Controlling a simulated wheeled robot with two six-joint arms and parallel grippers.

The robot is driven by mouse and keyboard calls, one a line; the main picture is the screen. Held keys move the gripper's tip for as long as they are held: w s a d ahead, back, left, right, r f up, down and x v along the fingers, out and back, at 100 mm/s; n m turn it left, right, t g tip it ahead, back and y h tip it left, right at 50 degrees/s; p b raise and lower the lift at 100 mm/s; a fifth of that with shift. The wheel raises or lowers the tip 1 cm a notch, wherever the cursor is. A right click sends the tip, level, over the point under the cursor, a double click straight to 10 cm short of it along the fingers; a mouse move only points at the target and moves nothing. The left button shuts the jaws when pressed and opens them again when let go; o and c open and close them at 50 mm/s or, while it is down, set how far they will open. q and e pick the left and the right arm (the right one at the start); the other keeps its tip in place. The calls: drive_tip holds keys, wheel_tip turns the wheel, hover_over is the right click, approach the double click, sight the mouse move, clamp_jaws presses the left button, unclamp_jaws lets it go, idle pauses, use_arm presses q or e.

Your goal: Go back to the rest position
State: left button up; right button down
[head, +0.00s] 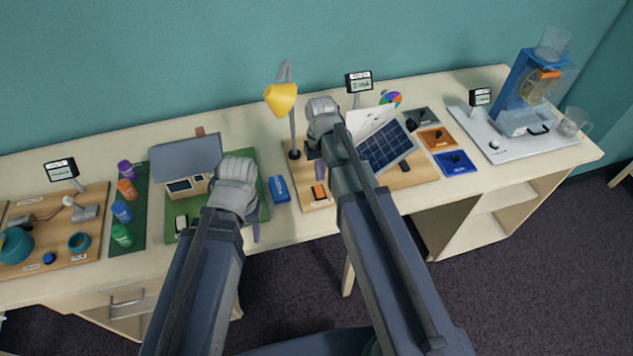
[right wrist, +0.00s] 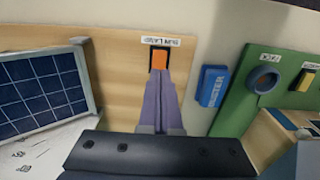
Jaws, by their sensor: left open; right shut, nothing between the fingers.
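My left gripper (head: 256,228) hangs over the front edge of the green board (head: 266,195) with the model house (head: 185,165). Its fingers are mostly hidden behind my own wrist, and I see nothing held in it. My right gripper (right wrist: 166,95) is shut and empty, its purple fingers together. Its tips are close to the orange sun lamp switch (right wrist: 159,60) on the wooden board; I cannot tell whether they touch. In the head view the switch (head: 319,192) shows just below the purple fingertip.
A yellow lamp (head: 281,98) and a solar panel (head: 387,147) stand close to my right gripper. A blue duster (head: 279,189) lies between the two boards. Several coloured bottles stand at the left, and a blue water model (head: 522,80) at the far right.

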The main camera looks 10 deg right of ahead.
drive_tip(key=s+a+n+h, duration=0.1)
drive_tip(key=s+a+n, duration=0.2)
drive_tip(key=s+a, duration=0.7)
drive_tip(key=s, duration=0.4)
drive_tip(key=shift+s+a, duration=0.15)
drive_tip(key=shift+a, duration=0.05)
drive_tip(key=shift+r, duration=0.1)
